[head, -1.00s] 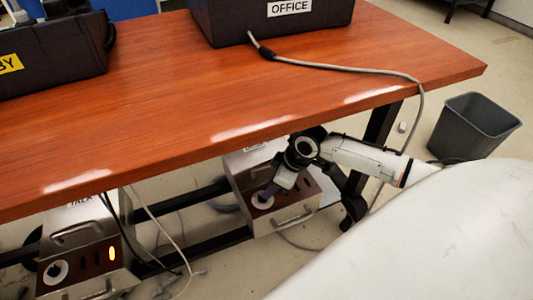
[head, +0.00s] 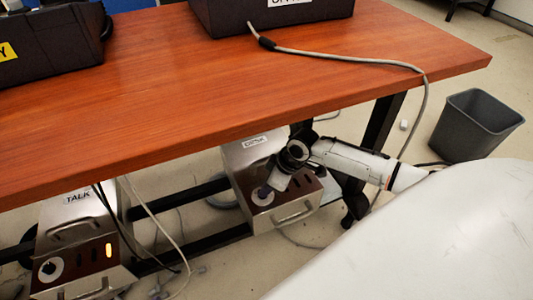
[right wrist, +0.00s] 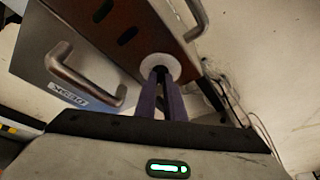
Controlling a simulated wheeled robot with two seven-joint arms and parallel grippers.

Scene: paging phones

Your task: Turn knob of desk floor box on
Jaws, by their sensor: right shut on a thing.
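The desk floor box (head: 250,165), a steel box with a brown front panel and a "DESK" label, stands under the table. Its knob sits in a round white dial (head: 262,197) on the panel, and the dial also shows in the right wrist view (right wrist: 160,64). My right gripper (head: 267,190) reaches down to the panel and is shut on the knob. Its two fingers (right wrist: 160,80) cover most of the knob, so its angle is hard to tell. No lit lamp shows on this box. My left gripper is not in view.
A similar "TALK" floor box (head: 72,245) with a lit orange lamp stands at the left. The wooden table (head: 240,90) overhangs both boxes. Cables hang around them. A grey bin (head: 475,125) stands at the right.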

